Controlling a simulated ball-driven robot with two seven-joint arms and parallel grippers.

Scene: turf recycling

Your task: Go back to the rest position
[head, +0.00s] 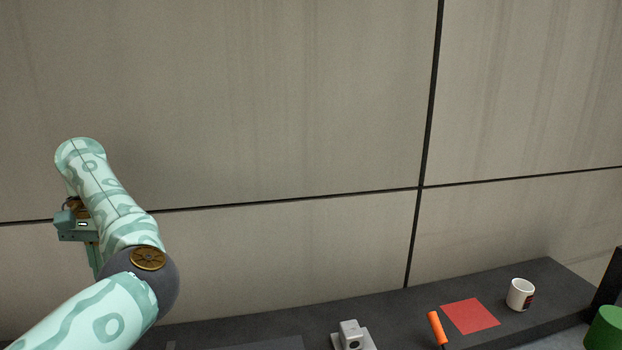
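My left arm comes in from the lower left and bends up at the elbow, raised in front of the wall. The teal body of my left gripper (78,226) shows partly behind the arm. Its fingers are hidden or too small to make out. My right arm and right gripper are not in view.
A dark counter (405,305) runs along the wall (280,110). On it are a white mug (520,294), a red square (470,316), an orange-handled tool (437,327) and a small white device (350,336). A green cylinder (604,331) stands at the right edge.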

